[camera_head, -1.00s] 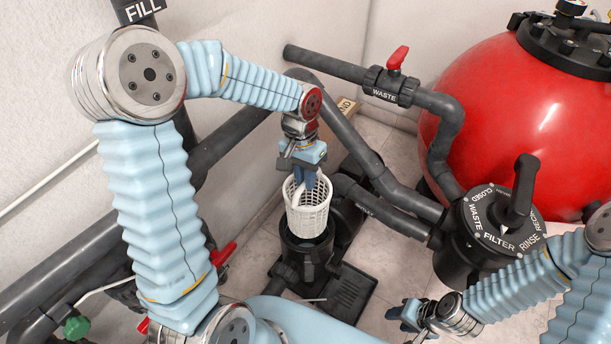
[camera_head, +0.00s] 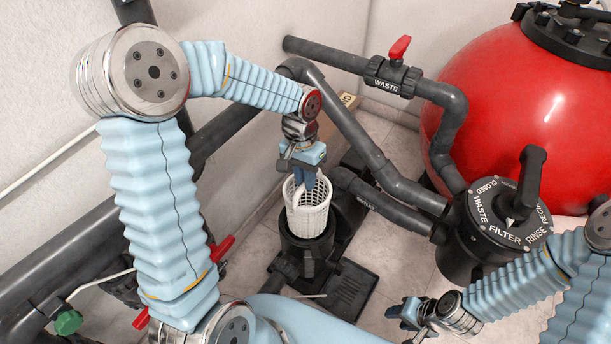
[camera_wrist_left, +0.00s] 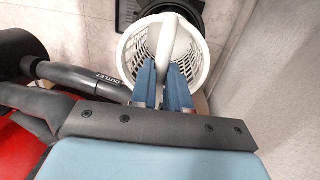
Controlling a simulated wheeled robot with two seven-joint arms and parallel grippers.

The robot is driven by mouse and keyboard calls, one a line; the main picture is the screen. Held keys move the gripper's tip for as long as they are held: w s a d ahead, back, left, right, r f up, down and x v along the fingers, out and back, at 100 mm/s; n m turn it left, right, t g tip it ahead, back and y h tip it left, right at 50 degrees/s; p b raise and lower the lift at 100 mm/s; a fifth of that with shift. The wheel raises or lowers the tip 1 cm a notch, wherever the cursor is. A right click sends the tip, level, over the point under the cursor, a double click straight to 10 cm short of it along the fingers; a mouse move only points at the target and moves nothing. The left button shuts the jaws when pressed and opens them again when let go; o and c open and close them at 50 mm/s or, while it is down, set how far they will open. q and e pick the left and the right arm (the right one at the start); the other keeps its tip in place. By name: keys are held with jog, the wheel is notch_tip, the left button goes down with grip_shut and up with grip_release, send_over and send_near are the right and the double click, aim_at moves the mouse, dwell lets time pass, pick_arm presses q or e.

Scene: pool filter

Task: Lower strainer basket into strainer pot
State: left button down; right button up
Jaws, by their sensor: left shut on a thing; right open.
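The white strainer basket (camera_head: 308,216) hangs upright from my left gripper (camera_head: 305,183), which is shut on its handle. The handle shows between the two blue fingers in the left wrist view (camera_wrist_left: 166,85). The black strainer pot (camera_head: 306,256) is open and directly under the basket. The basket's lower end is at the pot's mouth in the head view. The basket hides most of the mouth, so I cannot tell how far in it is. My right gripper (camera_head: 408,315) is open and empty at the lower right, away from the pot.
The dark pump base (camera_head: 350,290) lies right of the pot. A black outlet pipe (camera_head: 385,210) runs close by on the right. The filter valve (camera_head: 500,220) and red tank (camera_head: 490,110) stand further right. A red valve handle (camera_head: 222,249) is left of the pot.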

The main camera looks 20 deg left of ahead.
pick_arm(q)
jog(key=shift+f+b, duration=1.35)
jog(key=shift+f, duration=0.55)
